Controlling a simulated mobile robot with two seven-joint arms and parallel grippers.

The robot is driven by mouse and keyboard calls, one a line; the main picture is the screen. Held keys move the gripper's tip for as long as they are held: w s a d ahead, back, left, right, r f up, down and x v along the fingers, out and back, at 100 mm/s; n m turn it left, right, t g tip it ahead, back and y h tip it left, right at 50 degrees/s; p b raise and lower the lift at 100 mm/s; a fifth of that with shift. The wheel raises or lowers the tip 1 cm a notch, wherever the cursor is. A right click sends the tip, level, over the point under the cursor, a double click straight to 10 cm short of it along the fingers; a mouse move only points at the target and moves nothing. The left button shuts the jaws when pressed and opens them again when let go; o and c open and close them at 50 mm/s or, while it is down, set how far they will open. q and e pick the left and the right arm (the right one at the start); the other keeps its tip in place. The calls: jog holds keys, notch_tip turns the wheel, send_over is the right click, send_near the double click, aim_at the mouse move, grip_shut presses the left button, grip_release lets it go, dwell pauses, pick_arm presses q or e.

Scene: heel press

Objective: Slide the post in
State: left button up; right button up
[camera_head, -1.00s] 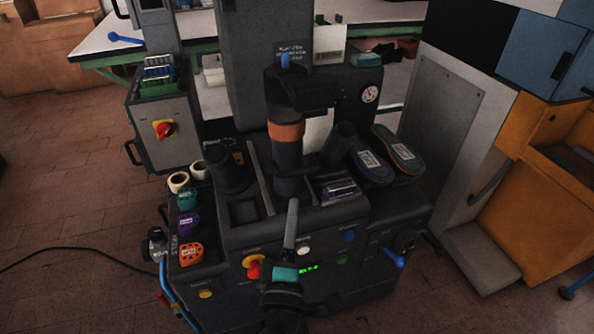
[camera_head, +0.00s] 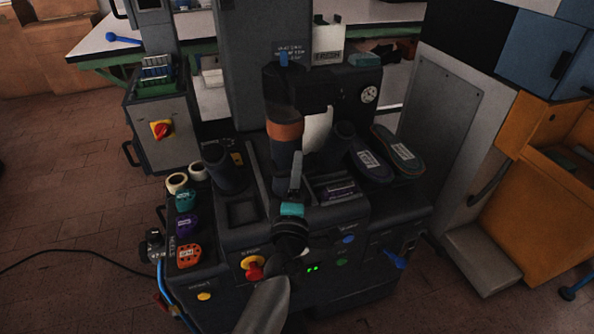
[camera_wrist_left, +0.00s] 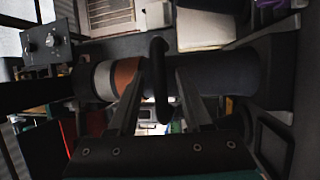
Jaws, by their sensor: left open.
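The post (camera_head: 283,158) is a dark upright column with an orange band, standing in the middle of the press under its head. In the left wrist view the dark post (camera_wrist_left: 229,72) lies across the picture, with orange and pale bands to the left. A dark curved handle (camera_wrist_left: 159,75) stands out in front of it. My left gripper (camera_head: 296,160) is open in front of the post. In the left wrist view its two fingers (camera_wrist_left: 155,77) point at the post, with the handle between them and no grip visible. The wrist hides the lower front of the post.
Soles (camera_head: 396,150) lie on the right side of the press. Coloured heel pieces (camera_head: 188,256) and tape rolls (camera_head: 177,182) line the left ledge. A red and yellow button (camera_head: 254,267) is on the front panel.

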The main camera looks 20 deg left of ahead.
pick_arm(q)
grip_shut()
dwell(1.4)
